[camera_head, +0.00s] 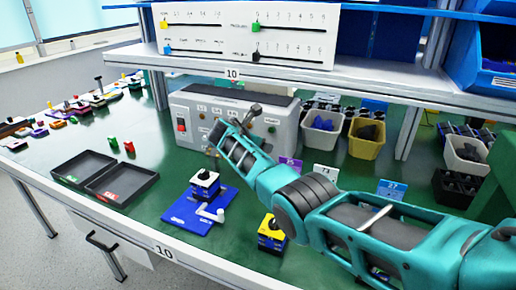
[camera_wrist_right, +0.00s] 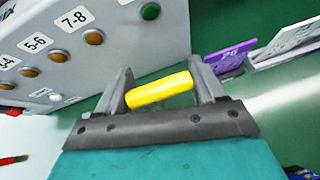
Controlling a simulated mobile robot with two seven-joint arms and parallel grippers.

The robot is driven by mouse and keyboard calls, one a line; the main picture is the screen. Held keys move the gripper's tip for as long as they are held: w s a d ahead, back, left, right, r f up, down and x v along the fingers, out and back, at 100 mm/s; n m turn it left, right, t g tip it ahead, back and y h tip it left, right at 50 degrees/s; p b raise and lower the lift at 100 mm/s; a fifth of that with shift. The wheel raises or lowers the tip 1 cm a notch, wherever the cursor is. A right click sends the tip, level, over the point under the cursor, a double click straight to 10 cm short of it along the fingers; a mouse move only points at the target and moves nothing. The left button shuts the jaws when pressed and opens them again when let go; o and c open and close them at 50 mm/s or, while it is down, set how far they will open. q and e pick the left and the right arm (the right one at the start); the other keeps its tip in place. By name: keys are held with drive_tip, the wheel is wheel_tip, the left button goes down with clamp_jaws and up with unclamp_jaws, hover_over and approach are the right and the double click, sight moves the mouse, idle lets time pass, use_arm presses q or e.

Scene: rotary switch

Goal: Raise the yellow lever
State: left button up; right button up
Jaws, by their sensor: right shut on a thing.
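In the right wrist view, the yellow lever (camera_wrist_right: 160,91) shows as a short yellow cylinder lying across between the two fingers of my right gripper (camera_wrist_right: 160,76). The fingers are shut on it, one at each end. How it is mounted is hidden. The grey control box (camera_wrist_right: 92,18) is beside it at the upper left. In the head view, my right arm reaches from the right to the front of that control box (camera_head: 198,109). The arm's end covers part of the panel, and I cannot make out the lever there. My left gripper is not in view.
A blue plate (camera_head: 181,214), a yellow-and-blue block (camera_head: 271,238) and a black two-part tray (camera_head: 72,182) are on the green bench in front. Bins, including a yellow one (camera_head: 370,151), stand behind the arm. A shelf (camera_head: 300,71) overhangs the control box.

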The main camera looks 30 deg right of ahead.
drive_tip(key=shift+w+d+r+y, duration=0.2)
drive_tip(key=shift+w+d+y, duration=0.1)
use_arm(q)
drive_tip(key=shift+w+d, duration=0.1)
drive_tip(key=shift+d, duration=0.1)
use_arm(e)
drive_tip(key=shift+w+d, duration=0.15)
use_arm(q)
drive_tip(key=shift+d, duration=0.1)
use_arm(e)
drive_tip(key=shift+w+d, duration=0.1)
drive_tip(key=shift+f, duration=0.1)
drive_tip(key=shift+f, duration=0.15)
idle(0.7)
drive_tip(key=o, duration=1.3)
drive_tip(key=shift+c, duration=0.2)
drive_tip(key=shift+o, duration=0.7)
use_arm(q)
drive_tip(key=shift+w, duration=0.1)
use_arm(e)
drive_tip(key=shift+o, duration=0.3)
drive_tip(key=shift+g, duration=0.3)
